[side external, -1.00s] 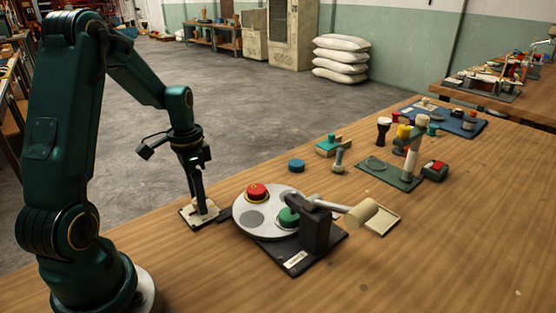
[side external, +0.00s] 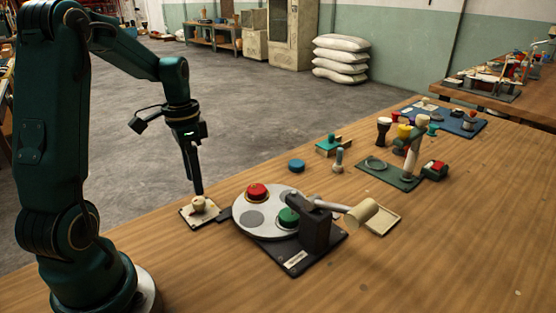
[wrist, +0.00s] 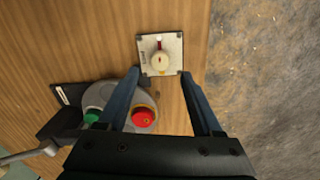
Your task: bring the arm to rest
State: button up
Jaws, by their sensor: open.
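My gripper (side external: 194,180) is above the near-left part of the wooden bench, over a small pale square plate (side external: 186,212) that carries a cream knob-like piece (side external: 199,204). In the wrist view my gripper (wrist: 164,72) has its two dark fingers spread wide, with nothing between them. There the plate (wrist: 145,70) and the cream piece (wrist: 160,61) lie beyond the fingertips, apart from them.
A grey turntable (side external: 248,231) with a red drum (side external: 257,192) and a green drum (side external: 289,217) stands to the right. A dark post with a mallet (side external: 362,212) is beside it. A green stand (side external: 402,184) and several small items lie farther back. The front bench is clear.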

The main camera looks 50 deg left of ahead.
jog(key=w+d+r+m+t+y, duration=0.1)
jog(key=d+r+m+t, duration=0.2)
jog(key=d+r, duration=0.55)
jog(key=s+d+n+t, duration=0.2)
jog(key=s+d+n, duration=0.3)
jog(key=s+d, duration=0.3)
jog(key=shift+d+f+t+h, duration=0.25)
jog(key=shift+d+t+h, duration=0.05)
jog(key=shift+d, duration=0.35)
